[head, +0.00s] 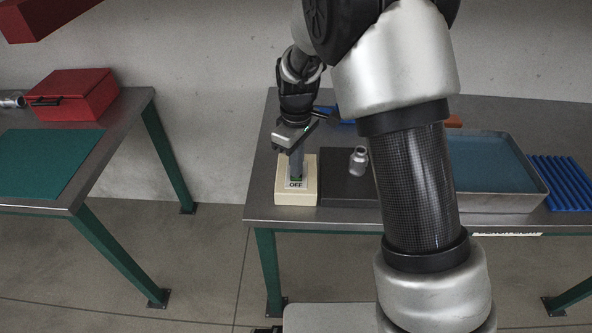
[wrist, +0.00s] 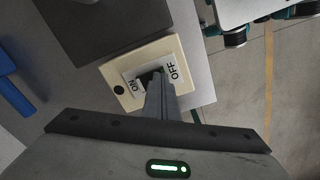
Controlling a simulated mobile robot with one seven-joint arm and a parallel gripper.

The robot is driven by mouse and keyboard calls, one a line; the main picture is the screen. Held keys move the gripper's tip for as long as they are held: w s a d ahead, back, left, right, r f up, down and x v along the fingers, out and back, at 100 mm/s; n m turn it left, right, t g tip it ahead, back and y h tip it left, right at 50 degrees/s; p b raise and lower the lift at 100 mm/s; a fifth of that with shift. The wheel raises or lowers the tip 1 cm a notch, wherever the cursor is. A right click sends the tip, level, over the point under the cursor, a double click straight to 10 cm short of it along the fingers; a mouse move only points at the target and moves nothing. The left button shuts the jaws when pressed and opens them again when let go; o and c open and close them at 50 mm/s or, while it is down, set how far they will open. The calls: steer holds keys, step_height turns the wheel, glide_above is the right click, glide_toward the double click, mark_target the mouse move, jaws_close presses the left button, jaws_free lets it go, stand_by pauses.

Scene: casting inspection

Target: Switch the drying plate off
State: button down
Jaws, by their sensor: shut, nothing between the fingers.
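The drying plate (head: 345,190) is a flat dark slab on the right-hand bench; it also shows at the upper left of the wrist view (wrist: 85,22). Beside its left edge sits a cream switch box (head: 283,190), with ON and OFF marked on a pale label; the box also shows in the wrist view (wrist: 175,47). My gripper (head: 296,178) is shut and empty, pointing down at the switch. In the wrist view its fingertips (wrist: 155,78) are over the dark rocker between the two words. The fingers hide part of the rocker, so its tilt and any contact cannot be told.
A small metal casting (head: 359,160) stands on the plate. Right of my arm are a metal tray (head: 535,190) with a blue-grey inside and a blue ribbed mat (head: 565,180). A second bench at left holds a red box (head: 85,95) and green mat (head: 45,160).

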steer(key=shift+s+f, duration=0.1)
step_height(320, 180, up, 7)
steer(key=p, duration=0.5)
stand_by(0.3)
stand_by(0.5)
